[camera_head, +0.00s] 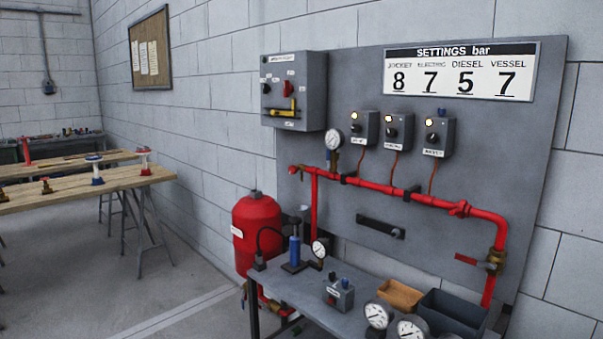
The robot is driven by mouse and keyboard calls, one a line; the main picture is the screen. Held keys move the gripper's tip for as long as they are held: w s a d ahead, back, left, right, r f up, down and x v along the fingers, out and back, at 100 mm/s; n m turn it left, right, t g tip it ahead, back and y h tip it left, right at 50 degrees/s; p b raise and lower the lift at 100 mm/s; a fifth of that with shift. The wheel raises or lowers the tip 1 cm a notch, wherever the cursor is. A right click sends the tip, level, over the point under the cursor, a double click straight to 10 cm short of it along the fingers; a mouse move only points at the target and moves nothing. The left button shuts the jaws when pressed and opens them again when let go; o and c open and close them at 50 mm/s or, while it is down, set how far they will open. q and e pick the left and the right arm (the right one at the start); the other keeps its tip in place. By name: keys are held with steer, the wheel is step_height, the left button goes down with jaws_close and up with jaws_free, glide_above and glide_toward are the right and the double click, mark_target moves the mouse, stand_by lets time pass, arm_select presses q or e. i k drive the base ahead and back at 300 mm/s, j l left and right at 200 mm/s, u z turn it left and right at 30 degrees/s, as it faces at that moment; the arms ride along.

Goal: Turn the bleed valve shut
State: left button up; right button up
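A brass valve (495,262) sits on the vertical red pipe at the right end of the grey panel. Its red lever (467,259) points left, roughly crosswise to that pipe. A small red fitting (294,170) is at the left end of the horizontal red pipe, and another red fitting (460,209) sits near its right bend. No label marks any of these as the bleed valve, so I cannot tell which it is. Neither of my grippers is in view.
A grey bench (285,287) below the panel holds a blue hand pump (295,250), gauges, a small switch box (338,296) and two bins. A red tank (257,232) stands left of it. Wooden tables (120,177) are at far left, with clear floor between.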

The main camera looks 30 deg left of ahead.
mark_target(293, 170)
steer(key=i+j+z, duration=0.1)
steer(key=j, duration=0.35)
steer(key=i+j+z, duration=0.1)
steer(key=j, duration=0.35)
steer(key=i+j, duration=0.2)
steer(key=j, duration=0.25)
steer(key=i+j+z, duration=0.15)
steer(key=j, duration=0.3)
steer(key=j+z, duration=0.1)
steer(key=j, duration=0.4)
